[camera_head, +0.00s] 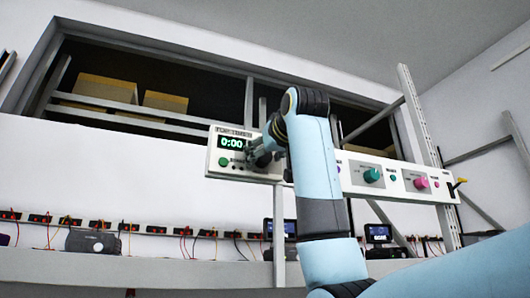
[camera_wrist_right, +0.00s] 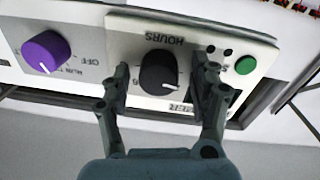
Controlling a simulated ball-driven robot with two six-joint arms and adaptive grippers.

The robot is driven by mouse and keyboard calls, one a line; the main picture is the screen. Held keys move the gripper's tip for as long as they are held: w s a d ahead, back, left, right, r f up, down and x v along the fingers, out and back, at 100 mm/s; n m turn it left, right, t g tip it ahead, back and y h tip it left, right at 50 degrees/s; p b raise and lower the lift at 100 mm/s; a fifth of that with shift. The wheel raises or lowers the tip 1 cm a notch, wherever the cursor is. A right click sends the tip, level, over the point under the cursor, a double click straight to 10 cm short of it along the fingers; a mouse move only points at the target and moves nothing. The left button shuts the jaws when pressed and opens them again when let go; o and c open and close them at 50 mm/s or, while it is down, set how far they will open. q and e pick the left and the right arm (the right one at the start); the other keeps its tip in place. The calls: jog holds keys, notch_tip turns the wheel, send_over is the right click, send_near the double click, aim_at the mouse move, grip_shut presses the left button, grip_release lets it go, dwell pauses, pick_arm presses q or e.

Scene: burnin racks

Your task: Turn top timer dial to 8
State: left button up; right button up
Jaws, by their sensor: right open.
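The top timer (camera_head: 214,160) is a pale panel with a green display reading 0:00, in the head view left of my right arm. Its black dial (camera_head: 262,160) is mostly covered by my right gripper (camera_head: 264,148). In the right wrist view the black dial (camera_wrist_right: 159,73) with a white pointer mark sits between the two open fingers of my right gripper (camera_wrist_right: 162,85), one finger on each side, with gaps visible. The word HOURS shows upside down beside the dial. Much of the number scale is hidden by the fingers. My left gripper is not in view.
A purple knob (camera_wrist_right: 45,51) is on the adjoining panel in the right wrist view, and a green button (camera_wrist_right: 245,65) is on the timer. In the head view, teal (camera_head: 371,175) and pink (camera_head: 421,183) knobs sit right of my arm. A shelf (camera_head: 130,268) with wired devices runs below.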

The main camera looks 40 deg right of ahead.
jog(key=shift+s, duration=0.1)
jog(key=shift+c, duration=1.2)
jog(key=c, duration=0.9)
